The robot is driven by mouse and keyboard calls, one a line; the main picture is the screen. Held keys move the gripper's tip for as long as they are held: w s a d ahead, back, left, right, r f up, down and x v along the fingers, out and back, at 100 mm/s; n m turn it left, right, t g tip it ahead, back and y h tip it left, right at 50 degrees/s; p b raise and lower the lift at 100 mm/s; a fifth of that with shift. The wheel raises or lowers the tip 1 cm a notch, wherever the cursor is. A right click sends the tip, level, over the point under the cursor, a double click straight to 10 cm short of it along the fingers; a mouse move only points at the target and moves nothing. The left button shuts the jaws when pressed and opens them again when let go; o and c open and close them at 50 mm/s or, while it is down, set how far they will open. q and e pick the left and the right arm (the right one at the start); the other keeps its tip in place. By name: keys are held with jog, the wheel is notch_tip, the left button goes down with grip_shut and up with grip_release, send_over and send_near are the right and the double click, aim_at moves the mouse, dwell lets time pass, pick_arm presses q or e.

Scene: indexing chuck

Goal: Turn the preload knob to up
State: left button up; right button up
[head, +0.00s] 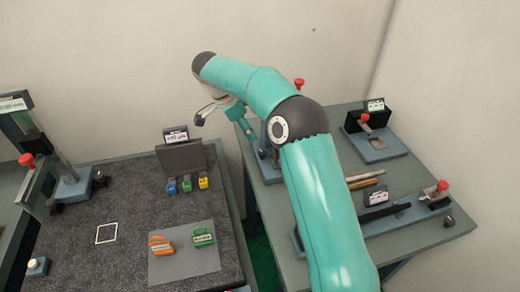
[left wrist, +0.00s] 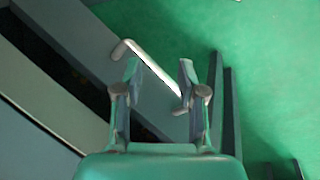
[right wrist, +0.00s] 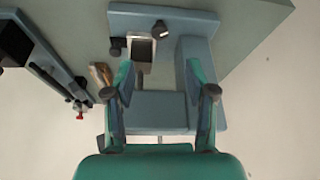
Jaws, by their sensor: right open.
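My right gripper (right wrist: 159,72) is open and empty in the right wrist view. Its fingers are over a blue-grey fixture (right wrist: 160,108) with a metal block. A round dark knob (right wrist: 160,28) sits on the fixture's plate beyond the fingertips, and another dark knob (right wrist: 117,45) is at its left. No marking tells which is the preload knob or where it points. In the head view my right arm hides most of this fixture. My left gripper (left wrist: 158,75) is open over a bent metal rod (left wrist: 150,66) in the left wrist view; I cannot tell whether they touch.
The right table holds a black block with a red knob (head: 364,118), rods (head: 365,182) and a long fixture with a red-knobbed lever (head: 440,187). The left bench has coloured blocks (head: 187,186), orange and green pieces on a grey mat (head: 190,268), and a stand (head: 75,187).

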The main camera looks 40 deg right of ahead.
aim_at(262, 152)
jog(key=p+x, duration=0.2)
jog(key=x, duration=0.9)
jog(key=shift+d+f, duration=0.1)
jog(key=shift+f, duration=0.05)
jog(key=shift+c, duration=0.3)
